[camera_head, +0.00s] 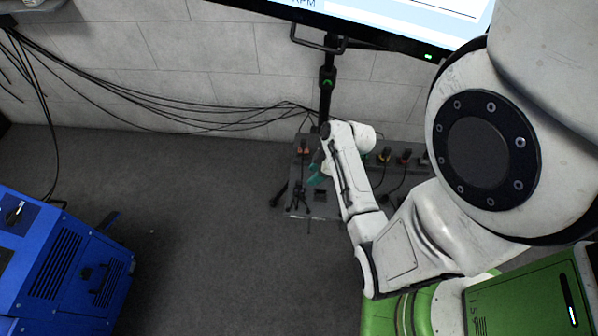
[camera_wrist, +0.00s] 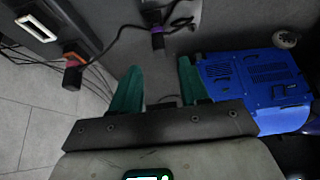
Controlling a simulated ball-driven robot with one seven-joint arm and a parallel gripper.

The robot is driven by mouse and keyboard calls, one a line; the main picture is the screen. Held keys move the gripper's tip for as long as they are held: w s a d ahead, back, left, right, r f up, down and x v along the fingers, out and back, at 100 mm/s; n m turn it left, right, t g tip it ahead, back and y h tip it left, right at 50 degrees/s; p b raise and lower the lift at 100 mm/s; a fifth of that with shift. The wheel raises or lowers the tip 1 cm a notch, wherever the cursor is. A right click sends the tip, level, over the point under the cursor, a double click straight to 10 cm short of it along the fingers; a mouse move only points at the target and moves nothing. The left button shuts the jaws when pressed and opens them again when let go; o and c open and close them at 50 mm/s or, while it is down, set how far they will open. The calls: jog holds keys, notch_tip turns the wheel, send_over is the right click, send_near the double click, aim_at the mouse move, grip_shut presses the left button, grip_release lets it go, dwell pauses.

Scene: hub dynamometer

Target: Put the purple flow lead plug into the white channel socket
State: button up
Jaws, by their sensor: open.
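My gripper (camera_wrist: 158,82) shows two green fingers spread apart with nothing between them in the wrist view. In the head view only part of its green fingertips (camera_head: 316,174) shows beside my white forearm. A dark plug with a purple band (camera_wrist: 157,38) and a black cable is beyond the gap between the fingers, apart from them; it looks like the purple flow lead plug. A white-framed socket (camera_wrist: 36,28) is on a dark box at the upper left of the wrist view. My arm hides part of the box in the head view.
A plug with an orange collar (camera_wrist: 74,58) is at the box's edge. The dark box (camera_head: 298,205) stands near the wall, with several plugs (camera_head: 385,154) along it. A stand pole (camera_head: 326,85) is behind it. A blue machine (camera_head: 62,255) stands left; open floor lies between.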

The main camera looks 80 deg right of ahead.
aim_at(302, 183)
jog(key=shift+b+x, duration=3.5)
jog(key=shift+x, duration=1)
jog(key=shift+d, duration=0.15)
grip_shut()
jog(key=shift+r, duration=0.15)
jog(key=shift+r+p, duration=3.45)
